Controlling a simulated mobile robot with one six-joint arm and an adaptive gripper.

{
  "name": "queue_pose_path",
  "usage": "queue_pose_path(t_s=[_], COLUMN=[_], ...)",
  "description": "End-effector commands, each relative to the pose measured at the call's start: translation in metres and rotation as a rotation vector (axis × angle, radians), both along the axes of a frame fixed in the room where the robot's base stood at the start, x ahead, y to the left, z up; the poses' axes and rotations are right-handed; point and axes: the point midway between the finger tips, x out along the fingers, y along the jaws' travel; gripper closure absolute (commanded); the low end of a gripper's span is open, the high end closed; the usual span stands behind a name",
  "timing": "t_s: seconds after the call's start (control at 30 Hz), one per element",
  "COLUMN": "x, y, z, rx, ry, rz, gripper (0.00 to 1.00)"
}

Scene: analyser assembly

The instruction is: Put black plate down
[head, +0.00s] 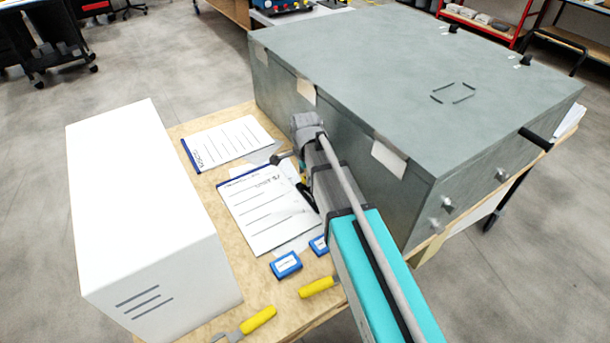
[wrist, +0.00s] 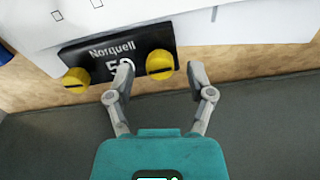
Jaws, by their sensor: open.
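The black plate (wrist: 101,68), lettered "Norquell" with partly covered characters below, shows in the wrist view. It has a yellow knob at each end and seems to lie across white paper and the wooden table top. My gripper (wrist: 158,72) is open. Its left fingertip covers part of the plate's lettering; its right fingertip is just beyond the plate's right end. The right yellow knob (wrist: 160,66) shows between the fingertips, with gaps on both sides. I cannot tell the fingers' height above the plate. In the head view my arm hides most of the plate; a dark sliver (head: 308,197) shows beside it.
A large grey cabinet (head: 420,85) stands close on the right of my arm. A white box (head: 140,200) stands at the left. Papers (head: 268,215), blue boxes (head: 286,265) and yellow-handled tools (head: 258,320) lie on the wooden table (head: 255,290) between them.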

Motion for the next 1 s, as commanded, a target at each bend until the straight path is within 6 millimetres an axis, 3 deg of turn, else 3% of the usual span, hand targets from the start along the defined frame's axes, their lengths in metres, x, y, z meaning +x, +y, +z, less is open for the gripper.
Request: queue_pose_path(t_s=[1.0], x=[0.0], y=[0.0], z=[0.087], rx=[0.0], ry=[0.0], rz=[0.0], gripper=[0.31])
